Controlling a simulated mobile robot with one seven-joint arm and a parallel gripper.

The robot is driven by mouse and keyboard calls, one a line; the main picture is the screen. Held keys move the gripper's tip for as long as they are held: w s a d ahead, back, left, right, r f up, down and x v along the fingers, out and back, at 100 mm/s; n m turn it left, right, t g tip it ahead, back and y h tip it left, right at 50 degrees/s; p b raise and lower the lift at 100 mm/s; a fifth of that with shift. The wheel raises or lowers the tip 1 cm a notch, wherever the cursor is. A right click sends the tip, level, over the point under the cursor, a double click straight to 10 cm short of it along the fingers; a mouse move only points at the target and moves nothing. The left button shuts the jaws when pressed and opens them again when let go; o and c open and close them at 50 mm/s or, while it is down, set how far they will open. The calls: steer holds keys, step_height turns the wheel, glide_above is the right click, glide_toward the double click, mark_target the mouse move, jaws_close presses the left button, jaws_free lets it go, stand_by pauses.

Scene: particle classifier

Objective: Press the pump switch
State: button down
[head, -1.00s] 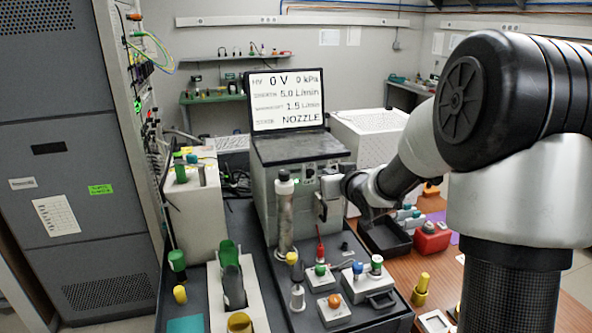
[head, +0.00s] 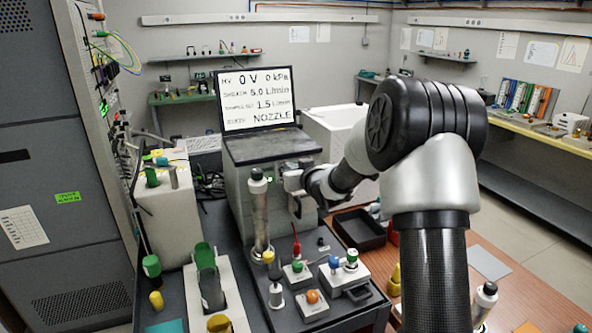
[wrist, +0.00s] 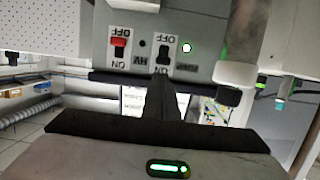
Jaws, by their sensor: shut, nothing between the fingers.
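The pump switch (wrist: 163,54), a small black rocker marked ON and OFF, is on the grey front panel (wrist: 210,10) of the classifier box, upside down in the wrist view. A lit green lamp (wrist: 186,47) is beside it, with a small label too blurred to read. A red switch (wrist: 119,42) marked HV is on its other side. My gripper (wrist: 165,85) is shut and empty, its dark fingers pointing at the panel close to the black switch. I cannot tell whether they touch it. In the head view my gripper (head: 295,190) is at the box's front and hides part of the panel.
A grey cylinder (head: 259,215) stands just left of my gripper. The screen (head: 255,100) on top reads 0 V, 0 kPa and NOZZLE. A black tray (head: 360,231) lies to the right. Small boxes with coloured knobs (head: 312,297) stand in front.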

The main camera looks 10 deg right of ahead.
steer(key=shift+x, duration=1.55)
steer(key=shift+f, duration=0.1)
step_height(320, 180, down, 3)
steer(key=b, duration=0.2)
steer(key=shift+s+b, duration=0.15)
steer(key=shift+b, duration=0.25)
